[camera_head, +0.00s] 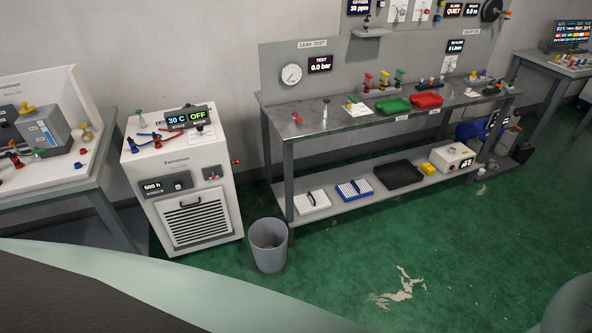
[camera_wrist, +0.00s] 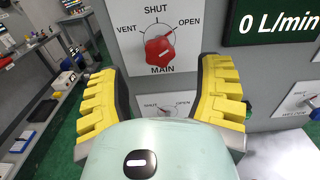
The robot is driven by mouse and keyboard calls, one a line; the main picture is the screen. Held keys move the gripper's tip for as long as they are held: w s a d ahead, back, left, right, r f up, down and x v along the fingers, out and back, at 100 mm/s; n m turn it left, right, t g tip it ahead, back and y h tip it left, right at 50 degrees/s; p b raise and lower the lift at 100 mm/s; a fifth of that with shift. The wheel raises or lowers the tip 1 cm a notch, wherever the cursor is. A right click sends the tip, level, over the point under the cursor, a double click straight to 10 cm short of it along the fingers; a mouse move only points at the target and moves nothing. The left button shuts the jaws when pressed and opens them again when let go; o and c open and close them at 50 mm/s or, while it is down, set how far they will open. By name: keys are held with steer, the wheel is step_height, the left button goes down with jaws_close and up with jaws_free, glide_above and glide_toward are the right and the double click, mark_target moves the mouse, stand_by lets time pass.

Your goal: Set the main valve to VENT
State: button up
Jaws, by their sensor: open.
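The main valve is a red knob (camera_wrist: 159,50) on a white plate (camera_wrist: 130,54) in the wrist view. VENT is printed at its left, SHUT above, OPEN at its right and MAIN below. The knob's pointed end appears turned to the upper right, toward OPEN. My gripper (camera_wrist: 163,72) is open, with its yellow ribbed fingers spread wide to the left and right below the knob. Nothing is between the fingers, and I see no contact with the knob. In the head view my gripper does not show, and I cannot single out the main valve.
A dark display (camera_wrist: 275,22) reading 0 L/min is right of the valve. A second dial plate (camera_wrist: 182,102) is below, partly hidden by my gripper. A blue-handled valve (camera_wrist: 312,102) is at the right. In the head view a grey bin (camera_head: 268,246) stands by the workbench (camera_head: 345,135); green floor is open in front.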

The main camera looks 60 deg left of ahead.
steer(key=shift+p+x, duration=0.5)
steer(key=shift+x, duration=2.35)
steer(key=shift+a, duration=0.1)
jaws_close()
